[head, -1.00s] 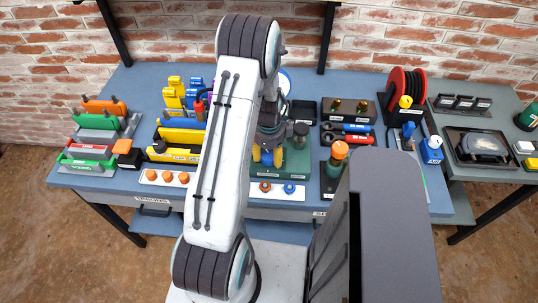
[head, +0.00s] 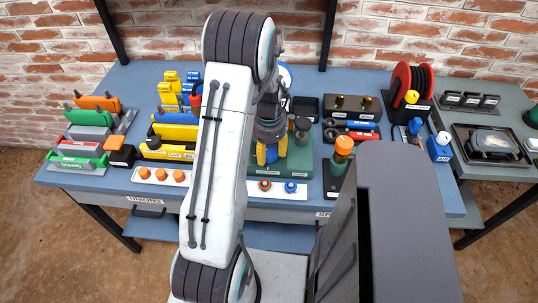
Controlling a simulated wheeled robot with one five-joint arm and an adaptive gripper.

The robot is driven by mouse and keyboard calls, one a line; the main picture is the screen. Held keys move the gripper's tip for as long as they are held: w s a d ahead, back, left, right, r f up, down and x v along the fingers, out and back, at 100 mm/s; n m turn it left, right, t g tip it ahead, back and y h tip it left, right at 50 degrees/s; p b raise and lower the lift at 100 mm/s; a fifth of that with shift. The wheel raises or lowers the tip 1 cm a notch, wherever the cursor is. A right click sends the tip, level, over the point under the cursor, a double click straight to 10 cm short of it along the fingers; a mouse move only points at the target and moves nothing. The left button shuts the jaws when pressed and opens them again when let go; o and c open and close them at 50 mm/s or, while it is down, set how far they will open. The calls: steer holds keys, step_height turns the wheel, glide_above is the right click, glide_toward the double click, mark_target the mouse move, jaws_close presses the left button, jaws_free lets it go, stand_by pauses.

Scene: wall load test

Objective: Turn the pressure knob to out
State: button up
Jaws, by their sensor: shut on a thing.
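My gripper (head: 271,151) is at the green base (head: 298,163) near the middle of the bench, pointing down with yellow fingertips. It is shut on a blue piece between the fingertips, which I take to be the pressure knob; my arm and fingers hide most of it. The knob's marking and exact angle cannot be read. A dark round knob on a post (head: 302,125) stands on the green base just right of my gripper. Part of a white round dial (head: 286,75) with a blue rim shows behind my wrist.
An orange-topped post (head: 344,147) stands close on the right. A white strip with orange and blue knobs (head: 277,188) lies in front of the green base. Yellow blocks (head: 169,149) are left of my arm. A red hose reel (head: 409,83) stands at back right.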

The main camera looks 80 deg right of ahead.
steer(key=n+b, duration=0.1)
steer(key=n, duration=0.1)
steer(key=n+b, duration=0.1)
steer(key=n, duration=0.2)
steer(key=shift+a+f+n, duration=0.1)
steer(key=shift+f+n, duration=0.1)
steer(key=shift+n, duration=0.1)
steer(key=n+b, duration=0.1)
steer(key=n, duration=0.3)
steer(key=shift+b, duration=0.4)
steer(key=n+b, duration=0.1)
steer(key=n, duration=0.4)
steer(key=shift+n, duration=0.4)
steer(key=shift+n+b, duration=0.6)
steer(key=shift+n, duration=1.9)
steer(key=o, duration=1.2)
steer(key=shift+r, duration=0.15)
